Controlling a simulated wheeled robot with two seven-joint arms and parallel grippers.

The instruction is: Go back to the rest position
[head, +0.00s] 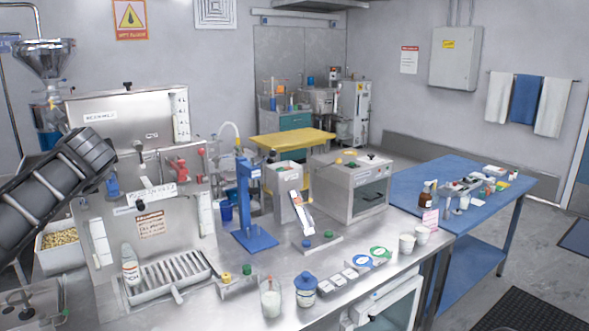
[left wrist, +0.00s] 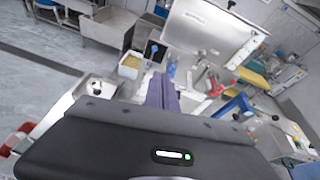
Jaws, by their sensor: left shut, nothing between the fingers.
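My left arm comes in from the left in the head view, in front of the steel machine panel (head: 135,120). Its fingers cannot be made out there. In the left wrist view my left gripper (left wrist: 162,92) shows as a dark body with a green light and purplish fingers close together, shut with nothing between them. It points toward the machine area, with the steel panel (left wrist: 212,35) beyond it. No object is seen in its grip. My right gripper is in neither view.
A bin of beans (head: 62,238) stands below my left arm. A steel drip tray (head: 170,275), a white bottle (head: 130,266), a blue stand (head: 247,205) and a lidded jar (head: 305,290) crowd the counter. A blue table (head: 410,183) stands at right.

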